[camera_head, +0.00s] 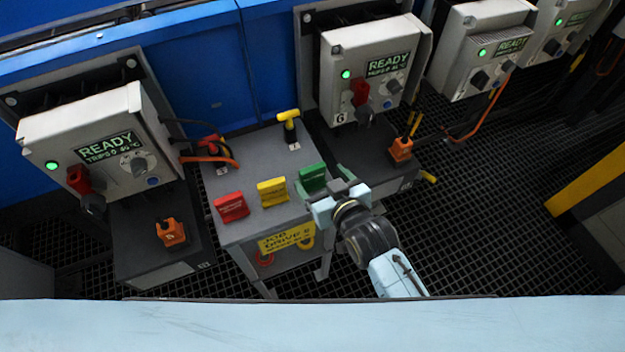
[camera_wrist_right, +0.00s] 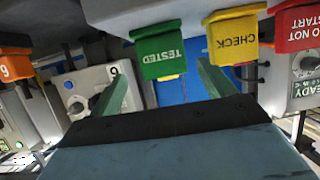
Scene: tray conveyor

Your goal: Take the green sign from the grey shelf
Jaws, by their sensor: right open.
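The green sign (camera_head: 312,178), one of three signs in a row, stands on the grey shelf (camera_head: 240,162) at its right front. In the right wrist view the green sign (camera_wrist_right: 162,56) reads TESTED upside down. My right gripper (camera_head: 335,182) is open, close beside the green sign at its right in the head view. In the wrist view the two fingers (camera_wrist_right: 162,84) stand apart, with the green sign showing beyond them and between their tips. I cannot tell whether a finger touches it. My left gripper is not in view.
A yellow sign (camera_head: 272,191) and a red sign (camera_head: 232,207) stand left of the green one. A yellow T-handled tool (camera_head: 288,122) is at the shelf's back. Grey control boxes (camera_head: 98,145) (camera_head: 372,66) flank the shelf. An orange padlock (camera_head: 402,148) sits to the right.

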